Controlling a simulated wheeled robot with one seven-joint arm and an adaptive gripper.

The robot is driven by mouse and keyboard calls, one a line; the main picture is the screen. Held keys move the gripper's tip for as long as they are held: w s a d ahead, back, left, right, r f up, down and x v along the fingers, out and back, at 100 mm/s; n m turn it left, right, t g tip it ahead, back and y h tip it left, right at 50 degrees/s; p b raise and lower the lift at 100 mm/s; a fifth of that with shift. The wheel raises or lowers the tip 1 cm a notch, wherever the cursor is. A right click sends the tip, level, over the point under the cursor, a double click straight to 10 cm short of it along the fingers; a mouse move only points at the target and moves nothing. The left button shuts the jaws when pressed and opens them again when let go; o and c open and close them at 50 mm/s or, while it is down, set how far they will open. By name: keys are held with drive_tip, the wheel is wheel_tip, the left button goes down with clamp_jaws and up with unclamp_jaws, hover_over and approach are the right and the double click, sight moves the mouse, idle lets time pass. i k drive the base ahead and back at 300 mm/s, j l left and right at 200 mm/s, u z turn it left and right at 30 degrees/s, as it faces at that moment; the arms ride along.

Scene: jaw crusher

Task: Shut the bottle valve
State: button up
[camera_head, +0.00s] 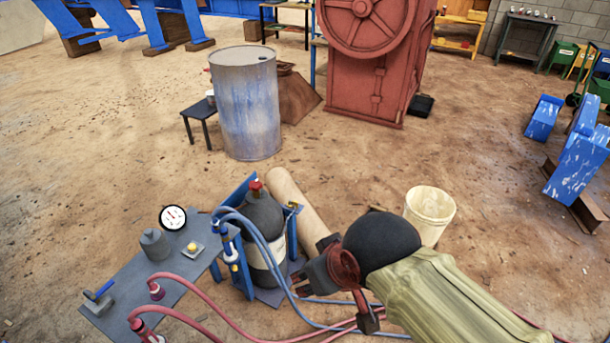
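A gas bottle (265,222) with a dark shoulder and a pale band stands upright in a blue frame. Its valve, with a red top (256,187), sits on the bottle's neck. Blue hoses pass across the bottle's front. My gripper (335,302) is to the right of the bottle and lower in the picture, apart from the valve. Its dark fingers look spread, with ground and hoses showing between them, and it holds nothing that I can see. My wrist and sleeved arm come in from the lower right. The valve's setting cannot be told.
A grey bench (185,262) left of the bottle carries a gauge (172,217), a small grey weight and hose fittings. Red hoses (225,318) run along the front. A steel drum (247,105) is farther back.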

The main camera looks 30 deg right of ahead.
sight(254, 186)
drive_tip(key=z, duration=0.15)
drive_tip(key=i+l+z, duration=0.1)
drive_tip(key=i+l, duration=0.25)
drive_tip(key=i+l+z, duration=0.1)
drive_tip(key=i+l, duration=0.2)
drive_tip(key=i, duration=0.2)
drive_tip(key=i+l+z, duration=0.1)
drive_tip(key=i+l, duration=0.15)
drive_tip(key=i, duration=0.2)
drive_tip(key=i+l+z, duration=0.1)
drive_tip(key=i, duration=0.4)
drive_tip(key=l, duration=0.1)
